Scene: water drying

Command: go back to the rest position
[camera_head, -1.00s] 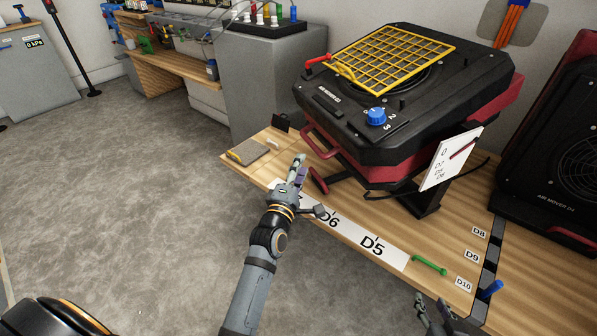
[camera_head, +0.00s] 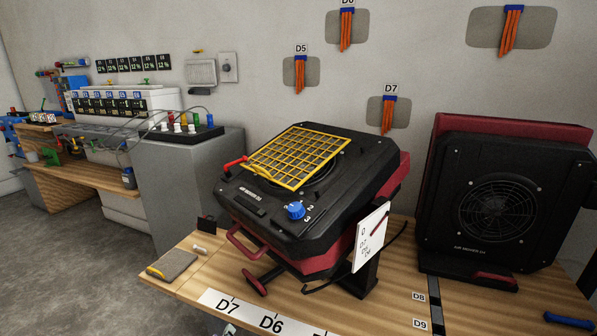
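A small pale tip, apparently of my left gripper (camera_head: 230,331), shows at the bottom edge of the head view, just below the D7 label. The rest of that gripper is cut off, so its opening cannot be told. My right gripper is out of view. The tilted black and red air mover (camera_head: 270,213) stands on the wooden bench (camera_head: 185,283), with a yellow grille (camera_head: 298,156) on top and a blue knob (camera_head: 295,211) at its front.
A second air mover (camera_head: 497,200) stands upright at right. A white card (camera_head: 370,238) is on the first one's side. A grey pad (camera_head: 171,265) lies at the bench's left corner. A blue object (camera_head: 568,320) lies at lower right. Grey floor (camera_head: 70,240) is open at left.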

